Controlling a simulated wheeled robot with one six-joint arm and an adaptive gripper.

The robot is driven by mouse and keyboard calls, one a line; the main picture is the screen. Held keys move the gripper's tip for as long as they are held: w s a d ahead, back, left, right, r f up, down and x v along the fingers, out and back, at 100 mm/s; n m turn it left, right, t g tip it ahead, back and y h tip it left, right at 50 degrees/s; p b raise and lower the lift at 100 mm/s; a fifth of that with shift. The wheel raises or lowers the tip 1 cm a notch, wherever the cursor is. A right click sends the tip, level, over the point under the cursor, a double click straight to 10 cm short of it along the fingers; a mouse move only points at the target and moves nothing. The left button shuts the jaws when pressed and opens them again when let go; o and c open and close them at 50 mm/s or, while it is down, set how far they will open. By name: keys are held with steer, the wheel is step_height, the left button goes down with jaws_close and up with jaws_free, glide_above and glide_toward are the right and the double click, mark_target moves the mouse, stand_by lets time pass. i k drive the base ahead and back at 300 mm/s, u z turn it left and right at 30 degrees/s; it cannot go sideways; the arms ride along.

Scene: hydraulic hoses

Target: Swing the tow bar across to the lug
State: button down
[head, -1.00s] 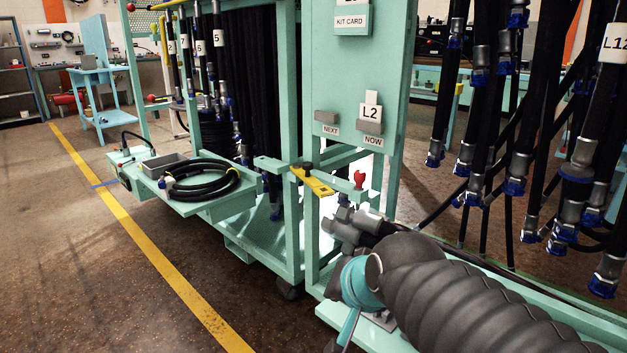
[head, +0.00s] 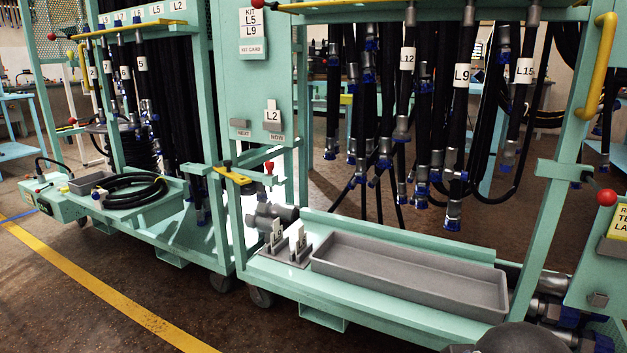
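The yellow tow bar (head: 233,176) is in the head view, left of centre, at the gap between two teal carts. Its left end has a black part and meets a teal bracket (head: 200,168) on the left cart. Its right end lies close to a teal lug (head: 264,181) on the right cart, topped by a red knob (head: 269,167). I cannot tell whether bar and lug touch.
The right cart carries a long grey tray (head: 410,277) and a small stand (head: 287,245) with pale cards. Black hoses with blue-capped ends hang above. A coiled hose (head: 130,190) lies on the left cart's shelf. The floor at front left is clear, crossed by a yellow line (head: 110,293).

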mark_target(240, 179)
steer(key=u, duration=1.35)
steer(key=i, duration=1.45)
steer(key=z, duration=0.3)
